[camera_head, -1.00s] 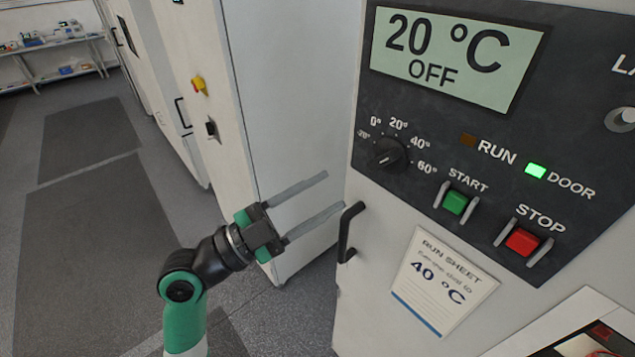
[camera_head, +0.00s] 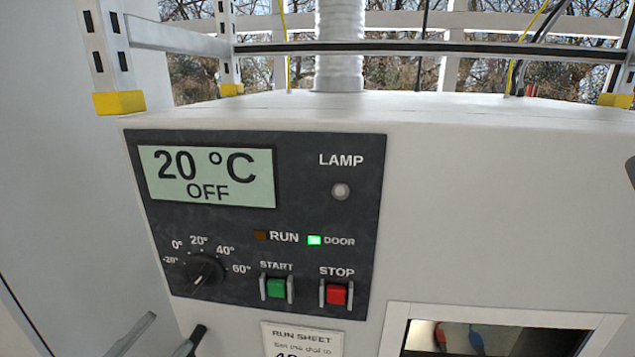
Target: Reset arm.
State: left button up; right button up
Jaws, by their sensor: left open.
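My left gripper (camera_head: 168,332) shows only by its grey finger ends at the bottom left edge. Its fingers are apart and nothing is seen between them; the rest of it is below the frame. The upper end of a black door handle (camera_head: 198,334) is right beside the fingers; I cannot tell whether they touch. The control panel (camera_head: 300,185) has a display (camera_head: 207,176) reading 20 °C OFF. The dial (camera_head: 204,270), green START button (camera_head: 276,288) and red STOP button (camera_head: 336,294) are below it. The DOOR light (camera_head: 315,240) is lit green. My right gripper is not seen.
A run sheet (camera_head: 302,338) is partly cut off below the panel. A window (camera_head: 480,340) at the lower right shows red and blue clips inside. Rack posts with yellow feet (camera_head: 119,103) and a white duct (camera_head: 339,45) stand above the cabinet.

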pick_arm(q)
jog(key=s+d+r+t+h+p, duration=0.1)
jog(key=d+r+t+p, duration=0.2)
jog(key=r, duration=0.9)
jog(key=s+d+r+h+p, duration=0.1)
jog(key=d+r+p, duration=0.3)
jog(key=r, duration=0.8)
jog(key=s+a+r+n+t+y+b, duration=0.1)
jog(key=a+r+n+t+y, duration=0.3)
jog(key=n+y, duration=0.6)
jog(key=a+n, duration=0.1)
jog(key=n, duration=0.2)
jog(key=shift+s+n+t+b, duration=0.3)
jog(key=shift+s+n+b, duration=0.1)
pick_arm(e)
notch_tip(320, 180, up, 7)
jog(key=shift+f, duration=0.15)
